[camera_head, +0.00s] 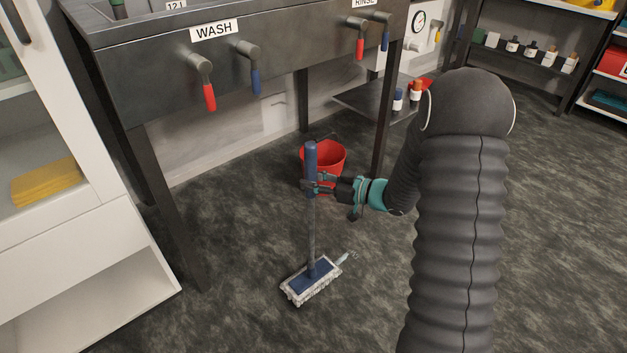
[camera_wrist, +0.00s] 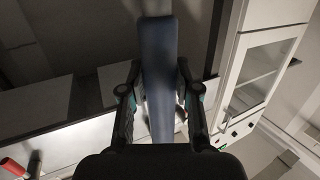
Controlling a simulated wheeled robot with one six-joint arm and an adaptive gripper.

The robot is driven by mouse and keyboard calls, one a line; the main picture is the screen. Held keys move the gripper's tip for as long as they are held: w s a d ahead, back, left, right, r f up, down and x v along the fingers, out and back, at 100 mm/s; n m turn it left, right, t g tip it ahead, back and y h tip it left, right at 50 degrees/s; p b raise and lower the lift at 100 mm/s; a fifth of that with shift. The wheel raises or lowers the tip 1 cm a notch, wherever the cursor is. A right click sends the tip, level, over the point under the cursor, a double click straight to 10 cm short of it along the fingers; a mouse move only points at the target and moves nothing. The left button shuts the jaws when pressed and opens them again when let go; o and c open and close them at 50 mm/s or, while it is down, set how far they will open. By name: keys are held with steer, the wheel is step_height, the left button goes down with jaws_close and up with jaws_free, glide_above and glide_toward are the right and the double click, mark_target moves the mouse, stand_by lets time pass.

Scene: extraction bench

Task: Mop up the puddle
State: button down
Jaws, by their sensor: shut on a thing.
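A mop with a blue grip (camera_head: 311,160), a grey pole and a flat blue head with white fringe (camera_head: 311,281) stands nearly upright, its head down at the floor. My gripper (camera_head: 312,186) is shut on the mop's blue grip, coming from the right. In the wrist view the blue grip (camera_wrist: 158,75) runs between the two fingers. A small pale, shiny patch (camera_head: 346,257) shows on the floor at the right edge of the mop head and may be part of the puddle. Anything under the head is hidden.
A red bucket (camera_head: 324,158) stands on the floor behind the mop. The dark wash bench (camera_head: 150,75) with red and blue taps is at the back, its legs near the mop. A white cabinet (camera_head: 70,235) is at the left. The floor in front is clear.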

steer(key=shift+f+b, duration=0.45)
steer(key=shift+f, duration=0.2)
steer(key=shift+w+d, duration=0.15)
stand_by(0.4)
steer(key=w+d+p, duration=0.2)
steer(key=w+d, duration=0.4)
steer(key=d, duration=0.3)
steer(key=shift+w, duration=0.15)
stand_by(1.4)
steer(key=shift+f, duration=0.1)
steer(key=shift+w+d+p, duration=0.2)
steer(key=shift+w+d, duration=0.35)
steer(key=shift+d, duration=0.2)
steer(key=shift+w+d+p, duration=0.15)
steer(key=shift+w+d, duration=0.35)
steer(key=shift+d, duration=0.2)
